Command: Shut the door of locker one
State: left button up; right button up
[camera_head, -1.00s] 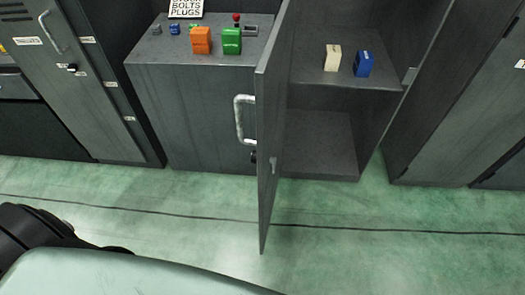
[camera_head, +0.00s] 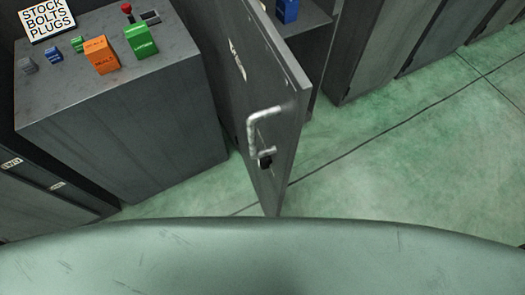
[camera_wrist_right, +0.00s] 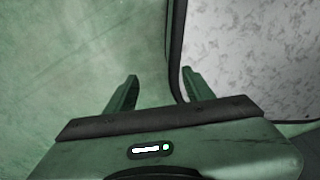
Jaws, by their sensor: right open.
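The open locker door (camera_head: 262,90) stands out from the locker in the head view, seen from its outer face and edge. It carries a pale bar handle (camera_head: 262,125) with a dark latch below it. Part of the locker's inside shows behind the door, with a blue box (camera_head: 287,10) on a shelf (camera_head: 305,18). I cannot tell the locker's number. My right gripper (camera_wrist_right: 160,85) shows in the right wrist view with its two fingers apart and nothing between them. My left gripper is not in view.
A grey cabinet (camera_head: 120,130) left of the door bears an orange box (camera_head: 101,54), a green box (camera_head: 141,41), small blocks and a sign (camera_head: 46,20). More lockers (camera_head: 385,45) line the right. Green floor (camera_head: 400,160) is clear at right.

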aim_at(270, 91)
jog(key=j, duration=0.3)
jog(key=k+j+z, duration=0.15)
jog(key=j, duration=0.2)
jog(key=k+j+z, duration=0.15)
jog(key=k+j, duration=0.2)
jog(key=k, duration=0.05)
